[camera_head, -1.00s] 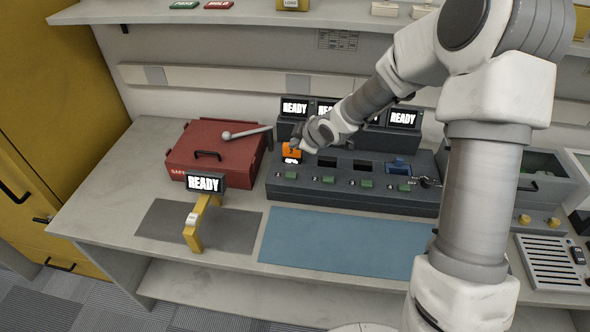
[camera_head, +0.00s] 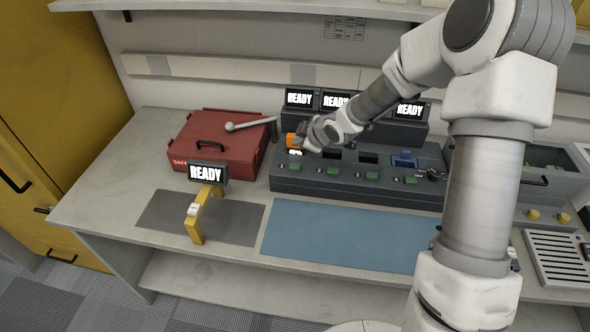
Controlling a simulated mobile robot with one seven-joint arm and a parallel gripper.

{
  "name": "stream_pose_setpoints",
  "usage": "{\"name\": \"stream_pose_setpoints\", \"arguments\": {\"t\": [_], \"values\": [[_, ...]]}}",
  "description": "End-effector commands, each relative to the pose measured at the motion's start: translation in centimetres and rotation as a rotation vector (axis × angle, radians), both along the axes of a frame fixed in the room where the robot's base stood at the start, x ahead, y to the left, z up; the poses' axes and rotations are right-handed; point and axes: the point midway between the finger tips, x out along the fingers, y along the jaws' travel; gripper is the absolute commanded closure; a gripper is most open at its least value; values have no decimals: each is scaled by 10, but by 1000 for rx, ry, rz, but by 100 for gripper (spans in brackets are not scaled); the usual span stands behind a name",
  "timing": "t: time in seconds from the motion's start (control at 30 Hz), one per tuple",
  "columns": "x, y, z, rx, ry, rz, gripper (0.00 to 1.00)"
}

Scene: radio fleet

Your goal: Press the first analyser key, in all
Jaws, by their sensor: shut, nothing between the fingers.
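The analyser (camera_head: 240,185) is not what stands at the left; it is the long dark grey unit (camera_head: 350,194) at the back of the bench, with a row of bays and green keys. The first green key (camera_head: 295,166) is at its left end, below an orange radio (camera_head: 292,141) seated in the first bay with a small lit screen (camera_head: 294,153). My gripper (camera_head: 301,143) is shut and empty, beside and partly in front of the radio, above the key. Its fingertips are small and partly hidden by my wrist; I see no contact with the key.
A red case (camera_head: 205,166) with a grey lever (camera_head: 250,125) stands left of the analyser. A yellow stand (camera_head: 197,222) with a READY display (camera_head: 207,173) is in front of it. The blue mat (camera_head: 340,238) is clear. READY displays (camera_head: 299,98) line the back.

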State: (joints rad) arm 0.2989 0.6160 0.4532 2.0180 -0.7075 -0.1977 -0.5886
Motion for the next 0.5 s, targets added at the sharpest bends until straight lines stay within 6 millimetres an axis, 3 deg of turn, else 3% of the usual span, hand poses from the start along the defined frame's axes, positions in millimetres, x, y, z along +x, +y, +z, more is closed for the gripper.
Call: {"name": "stream_pose_setpoints", "arguments": {"t": [0.03,0.2,0.5], "values": [[0,0,-14,0,1,1,100],[0,0,-37,0,1,1,100],[0,0,-62,-1,0,1,100]]}}
